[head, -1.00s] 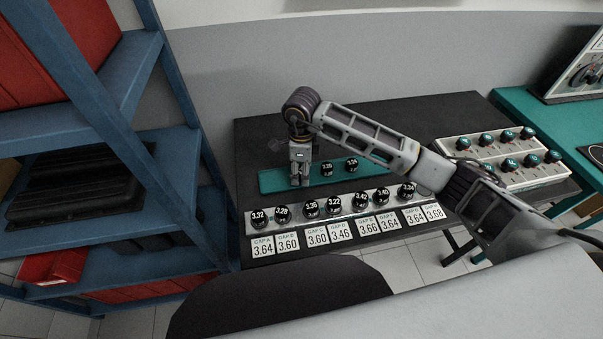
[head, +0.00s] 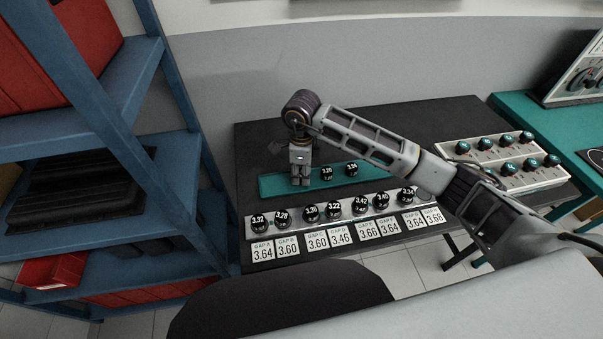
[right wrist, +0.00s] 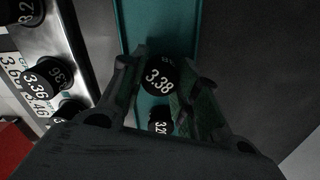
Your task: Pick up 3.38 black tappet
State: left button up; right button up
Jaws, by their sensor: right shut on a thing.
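The black tappet marked 3.38 (right wrist: 160,78) shows in the right wrist view between my right gripper's fingers (right wrist: 158,88), over the teal tray (right wrist: 187,22). My right gripper (head: 300,182) is shut on it at the left part of the teal tray (head: 275,186). In the head view the gripper hides this tappet. I cannot tell whether it still touches the tray. My left gripper is not in view.
Two more black tappets, 3.25 (head: 327,174) and 3.34 (head: 352,169), stand on the tray to the right. A metal rail (head: 296,217) with several labelled tappets lies in front, with gap cards (head: 289,245) before it. A blue shelf (head: 180,100) stands at left.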

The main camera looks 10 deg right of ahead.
aim_at(301, 173)
jog(key=shift+r+p, duration=0.35)
jog(key=shift+r, duration=0.5)
notch_tip(301, 173, up, 6)
jog(key=p, duration=0.2)
jog(key=shift+p, duration=0.35)
jog(key=shift+r, duration=0.65)
pick_arm(q)
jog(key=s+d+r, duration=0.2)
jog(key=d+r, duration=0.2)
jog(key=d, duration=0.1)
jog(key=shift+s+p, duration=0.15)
jog(key=shift+p, duration=0.15)
pick_arm(e)
jog(key=shift+r, duration=0.25)
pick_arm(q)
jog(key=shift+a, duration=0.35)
